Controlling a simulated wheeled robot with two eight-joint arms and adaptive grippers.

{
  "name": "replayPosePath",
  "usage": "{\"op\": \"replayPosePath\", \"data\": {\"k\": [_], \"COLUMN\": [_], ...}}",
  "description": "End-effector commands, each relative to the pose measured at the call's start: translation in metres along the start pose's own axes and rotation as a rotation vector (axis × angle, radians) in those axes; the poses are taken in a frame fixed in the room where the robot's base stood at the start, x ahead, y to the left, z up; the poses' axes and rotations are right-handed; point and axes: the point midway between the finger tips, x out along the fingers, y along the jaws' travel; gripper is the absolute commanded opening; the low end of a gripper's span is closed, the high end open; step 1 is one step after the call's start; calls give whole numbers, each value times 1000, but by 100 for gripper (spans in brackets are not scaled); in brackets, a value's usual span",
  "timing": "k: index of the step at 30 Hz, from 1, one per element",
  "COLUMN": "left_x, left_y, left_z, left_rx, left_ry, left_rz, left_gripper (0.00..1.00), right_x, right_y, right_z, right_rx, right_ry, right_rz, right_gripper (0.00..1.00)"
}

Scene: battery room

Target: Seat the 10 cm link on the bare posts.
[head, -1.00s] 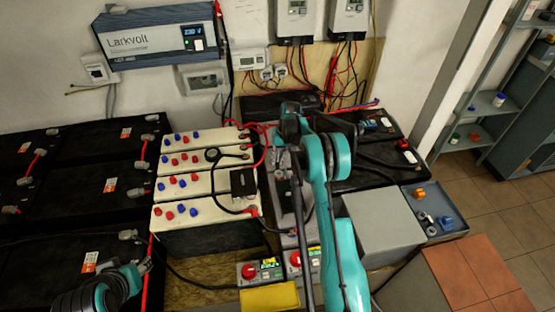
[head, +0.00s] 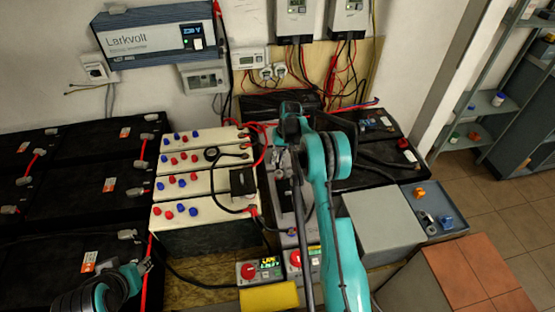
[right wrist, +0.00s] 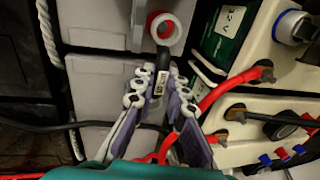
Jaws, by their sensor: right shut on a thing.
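My right gripper (right wrist: 161,76) is shut on a short black link (right wrist: 160,84) with a pale printed label. The link's upper end meets a pale ring with red inside (right wrist: 165,28), over a grey battery block (right wrist: 98,85). I cannot tell whether this ring is seated on a post or only above it. A red cable (right wrist: 166,150) shows between the fingers lower down. In the head view the right gripper (head: 283,162) is over the grey unit, partly hidden by my arm. My left gripper (head: 142,268) is at the lower left, its jaw state unclear. Bare posts are not clearly visible.
White batteries (head: 162,215) with red and blue caps stand left of the right gripper. Black and red cables cross close by. Black batteries (head: 75,190) fill the left. A grey box (head: 382,222) and a blue-grey tray (head: 448,232) with small parts are at right.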

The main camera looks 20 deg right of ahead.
Motion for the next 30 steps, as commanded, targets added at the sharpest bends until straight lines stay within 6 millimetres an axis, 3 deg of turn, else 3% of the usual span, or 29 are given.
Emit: {"op": "replayPosePath", "data": {"k": [30], "left_x": [8], "left_y": [0], "left_z": [6], "left_rx": [0], "left_ry": [0], "left_rz": [0], "left_gripper": [40], "right_x": [9], "right_y": [2], "right_z": [0], "right_rx": [0], "right_ry": [0], "right_rz": [0], "right_gripper": [0]}}
